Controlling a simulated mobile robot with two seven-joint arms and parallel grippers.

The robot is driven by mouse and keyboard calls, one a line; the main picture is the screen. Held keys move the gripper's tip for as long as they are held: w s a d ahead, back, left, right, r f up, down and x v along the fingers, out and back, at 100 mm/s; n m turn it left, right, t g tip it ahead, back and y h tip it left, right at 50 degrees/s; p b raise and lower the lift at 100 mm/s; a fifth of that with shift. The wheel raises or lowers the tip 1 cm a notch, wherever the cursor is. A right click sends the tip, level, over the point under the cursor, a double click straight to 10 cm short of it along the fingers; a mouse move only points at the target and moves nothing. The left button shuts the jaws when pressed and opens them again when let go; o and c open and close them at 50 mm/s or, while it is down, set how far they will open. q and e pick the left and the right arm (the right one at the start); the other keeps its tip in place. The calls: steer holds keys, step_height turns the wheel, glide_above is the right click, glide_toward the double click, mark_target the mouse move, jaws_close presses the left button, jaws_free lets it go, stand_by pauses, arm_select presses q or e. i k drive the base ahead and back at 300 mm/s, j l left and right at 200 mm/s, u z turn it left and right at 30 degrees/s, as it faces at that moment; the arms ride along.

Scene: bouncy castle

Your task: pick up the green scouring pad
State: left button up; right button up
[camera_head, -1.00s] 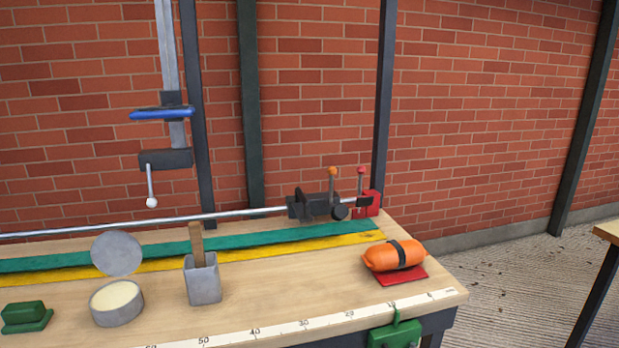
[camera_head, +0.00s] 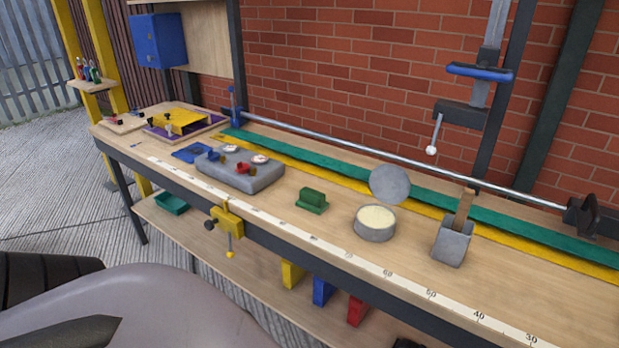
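A small dark-green block (camera_head: 313,196) sits on a flat green pad (camera_head: 310,208) on the wooden workbench, left of a round grey tin. The flat green piece looks like the scouring pad, but its texture is too small to make out. The block covers most of it. Neither of my grippers is in view.
The open tin (camera_head: 375,224) with cream contents and a grey holder (camera_head: 452,243) with a wooden handle stand to the right. A grey block (camera_head: 240,172) with small knobs lies to the left. A yellow clamp (camera_head: 228,222) grips the front edge. Bare wood surrounds the green pieces.

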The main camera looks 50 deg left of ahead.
mark_target(312, 200)
steer(key=u, duration=1.5)
